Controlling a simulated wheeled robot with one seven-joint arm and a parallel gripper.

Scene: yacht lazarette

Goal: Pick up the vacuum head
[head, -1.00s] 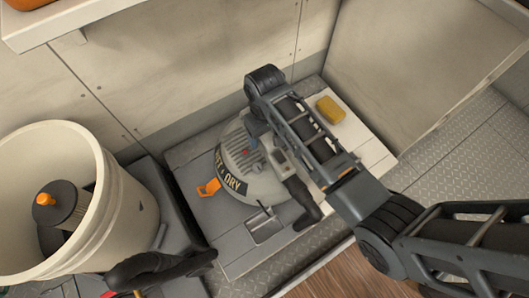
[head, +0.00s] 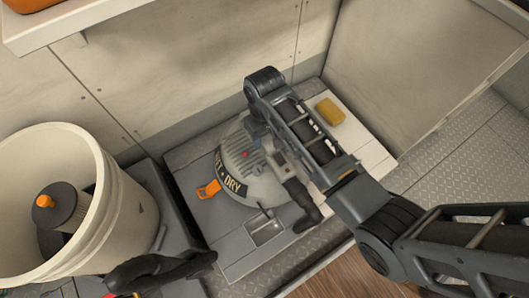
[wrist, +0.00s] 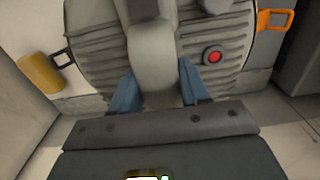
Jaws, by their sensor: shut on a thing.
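The vacuum head (head: 250,165) is a grey, ribbed, domed unit marked "WET & DRY", with a red button and an orange latch (head: 208,189). It sits on a light grey board in the middle of the head view, partly hidden by my arm. In the wrist view the vacuum head (wrist: 95,55) fills the top, with its raised grey handle (wrist: 153,65) running down between my fingers. My gripper (wrist: 158,88) has blue fingertips on both sides of that handle and is shut on it. In the head view my arm hides most of the grip.
A yellow sponge (head: 330,111) lies on the board's right part. A cream bucket (head: 120,200) holding a filter with an orange knob stands at left. Walls rise behind and right.

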